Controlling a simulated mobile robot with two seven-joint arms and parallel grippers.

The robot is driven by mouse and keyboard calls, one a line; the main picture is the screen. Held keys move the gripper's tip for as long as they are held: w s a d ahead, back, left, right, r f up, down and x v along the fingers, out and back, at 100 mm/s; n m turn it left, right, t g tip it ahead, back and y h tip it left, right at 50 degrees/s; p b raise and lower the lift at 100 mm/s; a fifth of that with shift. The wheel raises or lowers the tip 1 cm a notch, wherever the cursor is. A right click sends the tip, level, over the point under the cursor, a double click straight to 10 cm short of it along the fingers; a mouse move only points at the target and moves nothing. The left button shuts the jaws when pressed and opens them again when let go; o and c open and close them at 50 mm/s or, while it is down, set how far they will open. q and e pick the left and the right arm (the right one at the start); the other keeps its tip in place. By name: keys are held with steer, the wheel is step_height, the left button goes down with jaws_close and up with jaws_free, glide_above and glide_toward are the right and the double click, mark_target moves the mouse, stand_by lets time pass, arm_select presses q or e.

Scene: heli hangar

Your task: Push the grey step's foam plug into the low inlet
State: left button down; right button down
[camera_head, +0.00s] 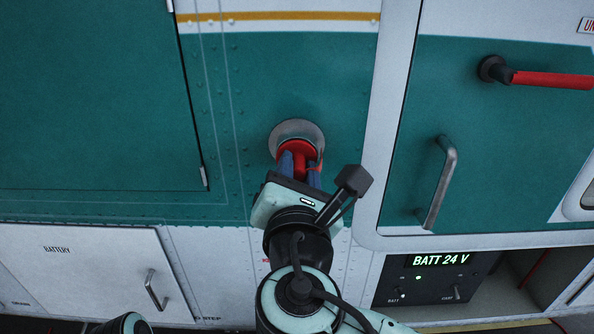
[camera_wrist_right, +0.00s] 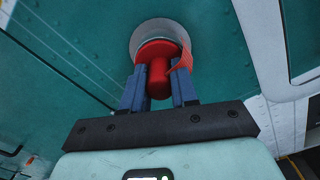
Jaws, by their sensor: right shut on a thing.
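The red foam plug (camera_head: 297,149) is at the round grey metal inlet (camera_head: 298,129) low on the green helicopter side. In the right wrist view the plug (camera_wrist_right: 158,73) covers the lower part of the inlet ring (camera_wrist_right: 163,33); I cannot tell how deep it sits. A red strap (camera_wrist_right: 182,63) hangs at its right side. My right gripper (camera_head: 299,165) is shut on the plug's red grip, with a blue finger on each side; it also shows in the right wrist view (camera_wrist_right: 158,88). My left gripper is not in view. The grey step is not clearly visible.
To the right are a door with a grey handle (camera_head: 437,183) and a red-sleeved lever (camera_head: 550,79). Below is a panel (camera_head: 435,278) reading BATT 24 V. A white battery hatch (camera_head: 90,265) with a handle is at lower left.

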steer(key=shift+w, duration=0.2)
steer(key=c, duration=0.8)
jaws_free()
steer(key=shift+s, duration=0.1)
